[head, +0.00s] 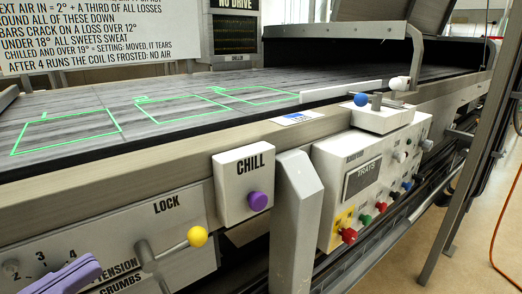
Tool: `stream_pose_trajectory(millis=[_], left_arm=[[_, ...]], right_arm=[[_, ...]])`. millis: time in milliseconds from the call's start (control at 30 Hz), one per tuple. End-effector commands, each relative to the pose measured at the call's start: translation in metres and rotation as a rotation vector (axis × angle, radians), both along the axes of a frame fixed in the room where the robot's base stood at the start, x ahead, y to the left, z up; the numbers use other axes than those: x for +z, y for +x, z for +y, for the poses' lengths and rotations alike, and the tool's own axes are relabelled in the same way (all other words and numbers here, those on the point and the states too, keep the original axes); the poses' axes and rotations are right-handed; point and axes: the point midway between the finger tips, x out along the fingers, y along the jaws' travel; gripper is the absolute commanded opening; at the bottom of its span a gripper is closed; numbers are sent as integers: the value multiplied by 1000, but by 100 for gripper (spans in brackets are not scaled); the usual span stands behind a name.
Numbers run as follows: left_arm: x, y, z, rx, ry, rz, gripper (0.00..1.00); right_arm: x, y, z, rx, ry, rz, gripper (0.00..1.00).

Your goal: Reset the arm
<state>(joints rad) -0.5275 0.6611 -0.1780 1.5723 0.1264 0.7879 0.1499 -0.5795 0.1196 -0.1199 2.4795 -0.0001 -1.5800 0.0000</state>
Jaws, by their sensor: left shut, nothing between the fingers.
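My left gripper (88,268) shows at the bottom left corner as purple fingers, shut and empty. It is in front of the panel with the numbered scale, to the left of the LOCK lever (167,255), and looks apart from it. The lever has a yellow knob (197,236) at its right end. A bent grey bar (416,55) rises at the hood's near end, with a white knob (399,83) below it. Which arm the task means cannot be told from this view. My right gripper is not in view.
The belt (160,90) carries green outlines. A CHILL box (244,184) with a purple knob (258,201) and a control box (365,180) with several coloured knobs stick out in front. A blue knob (361,99) stands above the control box. Open floor lies at right, with an orange cable (495,240).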

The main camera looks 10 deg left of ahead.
Motion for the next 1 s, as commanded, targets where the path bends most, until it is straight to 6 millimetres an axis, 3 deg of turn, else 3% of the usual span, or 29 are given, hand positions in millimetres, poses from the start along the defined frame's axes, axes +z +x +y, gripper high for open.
stream_pose_trajectory(millis=[167,300,467,600,867,967,1000], left_arm=[[13,11,-12,56,20,104,0],[28,21,-28,150,72,304,0],[47,15,-40,252,140,573,0],[70,-9,-45,323,195,815,0],[123,-74,-47,395,260,1195,0],[146,-101,-48,407,277,1324,0],[161,-107,-48,409,282,1351,0]], right_arm=[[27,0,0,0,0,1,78],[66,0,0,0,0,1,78],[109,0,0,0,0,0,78],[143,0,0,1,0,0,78],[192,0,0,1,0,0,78],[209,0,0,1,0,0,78],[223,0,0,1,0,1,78]])
